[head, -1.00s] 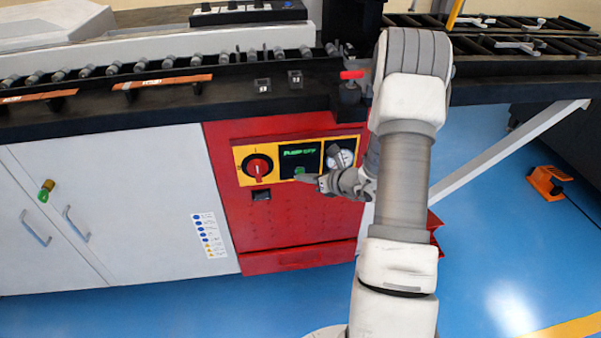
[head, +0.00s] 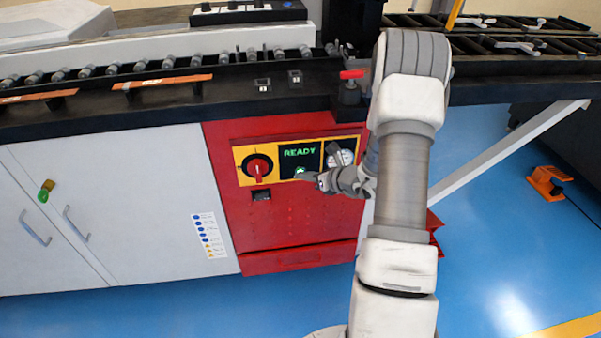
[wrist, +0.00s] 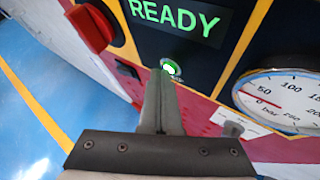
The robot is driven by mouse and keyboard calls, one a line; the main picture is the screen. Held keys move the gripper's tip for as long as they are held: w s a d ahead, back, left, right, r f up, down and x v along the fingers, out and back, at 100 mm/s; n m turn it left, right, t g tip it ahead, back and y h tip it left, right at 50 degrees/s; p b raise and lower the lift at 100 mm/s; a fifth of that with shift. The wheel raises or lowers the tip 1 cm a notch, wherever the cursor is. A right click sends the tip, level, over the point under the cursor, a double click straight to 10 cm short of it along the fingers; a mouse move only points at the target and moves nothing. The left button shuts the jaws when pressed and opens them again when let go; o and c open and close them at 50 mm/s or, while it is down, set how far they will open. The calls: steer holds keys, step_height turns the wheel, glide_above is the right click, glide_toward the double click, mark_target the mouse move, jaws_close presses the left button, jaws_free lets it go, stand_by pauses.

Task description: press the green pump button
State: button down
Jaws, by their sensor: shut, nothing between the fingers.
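The green pump button (head: 300,170) sits on the black panel below a display (head: 299,153) that reads READY. In the wrist view the button (wrist: 171,67) is lit bright green and white at its centre, and the display (wrist: 180,17) is above it. My gripper (head: 302,176) is shut and empty. In the wrist view its closed fingertips (wrist: 162,72) are at the button's lower left edge and overlap part of it. I cannot tell whether they touch it.
A red rotary switch (head: 257,168) is left of the panel. A pressure gauge (wrist: 281,100) is on the right, its needle near the low end.

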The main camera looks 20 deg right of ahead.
steer(key=shift+s+a, duration=0.2)
steer(key=shift+s, duration=0.6)
steer(key=s, duration=0.2)
steer(key=s+a+b, duration=0.1)
steer(key=s, duration=0.1)
steer(key=shift+s+a, duration=0.2)
steer(key=shift+s, duration=0.2)
steer(key=shift+r, duration=0.1)
stand_by(0.5)
